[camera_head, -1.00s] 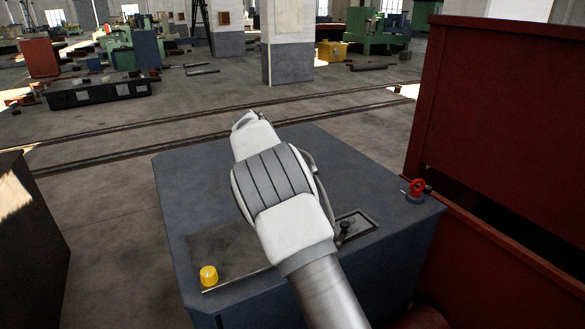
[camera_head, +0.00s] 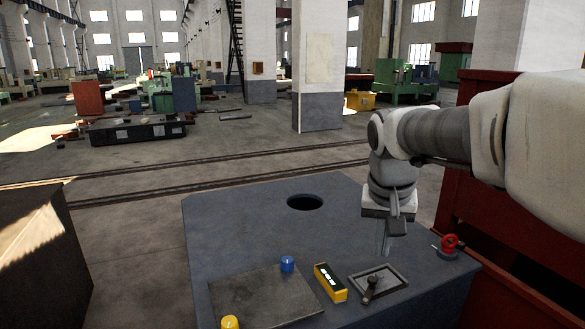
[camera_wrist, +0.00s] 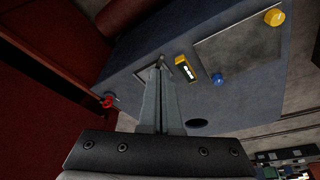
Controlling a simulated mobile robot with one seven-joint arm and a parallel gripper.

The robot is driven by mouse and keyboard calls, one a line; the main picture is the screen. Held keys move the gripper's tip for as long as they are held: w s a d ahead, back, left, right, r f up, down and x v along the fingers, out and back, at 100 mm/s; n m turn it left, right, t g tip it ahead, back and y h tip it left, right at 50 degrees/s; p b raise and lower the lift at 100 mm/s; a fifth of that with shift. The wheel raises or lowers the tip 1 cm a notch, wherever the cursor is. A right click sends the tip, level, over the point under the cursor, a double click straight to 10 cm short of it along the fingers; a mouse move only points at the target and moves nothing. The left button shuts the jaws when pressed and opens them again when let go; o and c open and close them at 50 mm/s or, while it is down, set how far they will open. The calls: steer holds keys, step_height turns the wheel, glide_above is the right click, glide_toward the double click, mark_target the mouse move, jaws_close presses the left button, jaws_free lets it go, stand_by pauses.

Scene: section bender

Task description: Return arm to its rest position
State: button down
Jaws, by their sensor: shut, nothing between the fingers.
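My arm reaches in from the right in the head view and bends down at the wrist. My gripper (camera_head: 383,240) points down above the right part of the blue-grey control cabinet (camera_head: 225,225), behind the joystick (camera_head: 370,288) in its framed plate. In the wrist view my gripper (camera_wrist: 160,72) has its fingers together with nothing between them. I cannot tell its exact height over the cabinet top.
The cabinet top carries a yellow knob (camera_head: 230,322), a blue knob (camera_head: 287,264), a yellow display box (camera_head: 330,283), a red valve-like handle (camera_head: 449,243) and a round dark hole (camera_head: 305,202). A red machine body (camera_head: 455,190) stands close at right. Open floor lies behind the cabinet.

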steer(key=s+a+f+n+t+y, duration=0.1)
steer(key=s+f+n, duration=0.1)
steer(key=s, duration=0.8)
steer(key=s+a+f+n+t, duration=0.1)
steer(key=s+f+t, duration=0.1)
steer(key=s, duration=0.7)
step_height(320, 180, up, 15)
steer(key=p, duration=1.5)
steer(key=shift+g, duration=0.3)
steer(key=shift+d, duration=0.15)
